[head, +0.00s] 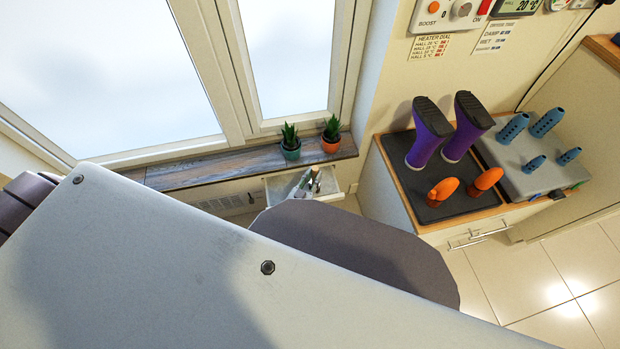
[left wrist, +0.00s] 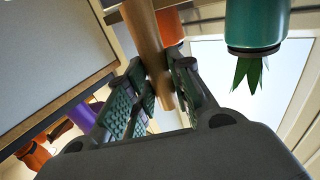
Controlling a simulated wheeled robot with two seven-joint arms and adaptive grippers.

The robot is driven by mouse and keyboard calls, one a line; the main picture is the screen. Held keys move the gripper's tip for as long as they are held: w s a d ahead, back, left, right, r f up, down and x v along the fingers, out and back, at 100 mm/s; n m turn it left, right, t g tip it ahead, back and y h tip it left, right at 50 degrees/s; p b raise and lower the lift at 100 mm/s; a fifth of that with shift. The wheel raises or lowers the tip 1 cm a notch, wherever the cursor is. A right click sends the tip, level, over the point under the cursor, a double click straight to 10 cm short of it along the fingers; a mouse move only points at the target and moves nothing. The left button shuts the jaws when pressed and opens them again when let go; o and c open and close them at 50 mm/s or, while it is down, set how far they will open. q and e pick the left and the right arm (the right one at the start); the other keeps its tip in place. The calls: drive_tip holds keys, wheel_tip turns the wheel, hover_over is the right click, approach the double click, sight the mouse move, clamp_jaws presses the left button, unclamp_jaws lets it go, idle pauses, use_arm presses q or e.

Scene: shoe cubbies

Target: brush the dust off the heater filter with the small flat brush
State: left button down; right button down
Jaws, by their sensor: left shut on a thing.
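My left gripper (left wrist: 160,88) is shut on a tan wooden handle in the left wrist view. I take this for the handle of the small flat brush (left wrist: 143,32); its bristle end is not visible. In the head view the left gripper (head: 309,181) shows small, over a pale pulled-out tray (head: 343,183) below the windowsill. This tray looks like the heater filter; its near part is hidden. I cannot tell whether the brush touches it, and dust is too small to make out. My right gripper is not in view.
Two potted plants, in a teal pot (head: 290,152) and an orange pot (head: 331,143), stand on the wooden windowsill (head: 210,166) just above the tray. Purple boots (head: 468,127) and orange shoes (head: 486,179) stand on the cabinet at right. Tiled floor (head: 545,275) is clear at lower right.

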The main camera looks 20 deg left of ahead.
use_arm(q)
drive_tip(key=shift+w+d, duration=0.45)
drive_tip(key=shift+d, duration=0.25)
